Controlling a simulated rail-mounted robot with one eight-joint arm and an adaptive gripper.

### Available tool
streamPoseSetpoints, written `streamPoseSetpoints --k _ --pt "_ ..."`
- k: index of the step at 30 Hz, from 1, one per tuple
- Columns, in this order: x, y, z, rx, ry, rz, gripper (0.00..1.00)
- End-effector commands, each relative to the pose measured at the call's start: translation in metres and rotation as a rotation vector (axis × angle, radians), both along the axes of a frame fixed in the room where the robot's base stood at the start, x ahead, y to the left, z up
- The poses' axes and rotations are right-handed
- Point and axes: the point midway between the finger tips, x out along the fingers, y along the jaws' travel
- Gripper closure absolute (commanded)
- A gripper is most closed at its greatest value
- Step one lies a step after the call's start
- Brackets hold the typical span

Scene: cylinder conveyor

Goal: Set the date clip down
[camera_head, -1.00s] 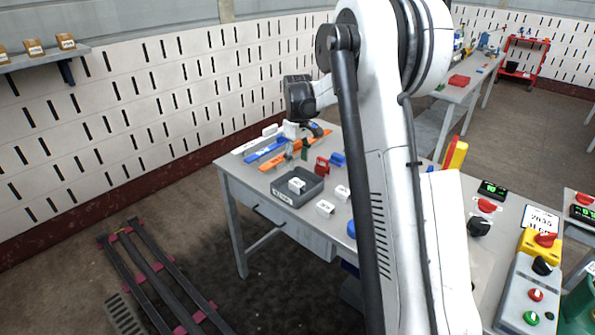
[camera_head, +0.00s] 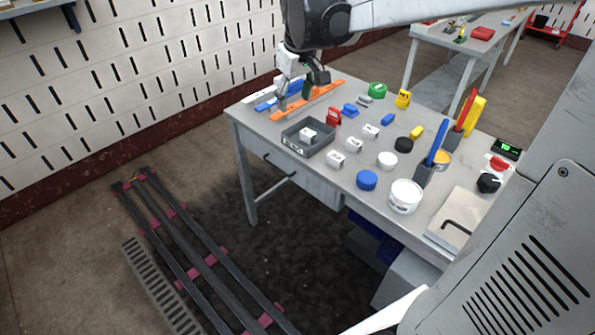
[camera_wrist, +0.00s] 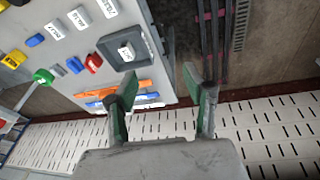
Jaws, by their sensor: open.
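My gripper (camera_head: 296,97) hangs over the back-left part of the table, by the orange and blue strips. In the wrist view my gripper (camera_wrist: 160,73) has its fingers wide apart with nothing between them. A small white labelled block, seemingly the date clip (camera_head: 308,133), sits inside the dark grey tray (camera_head: 318,149). The clip (camera_wrist: 126,51) also shows in the tray (camera_wrist: 108,60) in the wrist view, apart from the fingers. Its lettering is too small to read. Similar white labelled blocks (camera_head: 336,158) stand in a row right of the tray.
The orange strip (camera_head: 318,97) and blue strip (camera_head: 266,103) lie near the gripper. A red part (camera_head: 333,117), blue cap (camera_head: 367,180), white tub (camera_head: 405,196) and upright tools (camera_head: 437,150) occupy the table. A dark rail frame (camera_head: 190,245) lies on the floor.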

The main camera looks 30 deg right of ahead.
Motion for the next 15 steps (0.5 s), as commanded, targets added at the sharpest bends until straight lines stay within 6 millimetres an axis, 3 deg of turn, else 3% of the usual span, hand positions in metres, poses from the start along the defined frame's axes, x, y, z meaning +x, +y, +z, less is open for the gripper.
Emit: streamPoseSetpoints --k 1,8,15 --pt "-0.016 0.009 0.004 0.002 -0.021 -0.008 0.54" --pt "-0.076 0.039 0.013 0.021 -0.115 -0.052 0.54" --pt "-0.138 0.065 0.006 0.053 -0.213 -0.097 0.54"
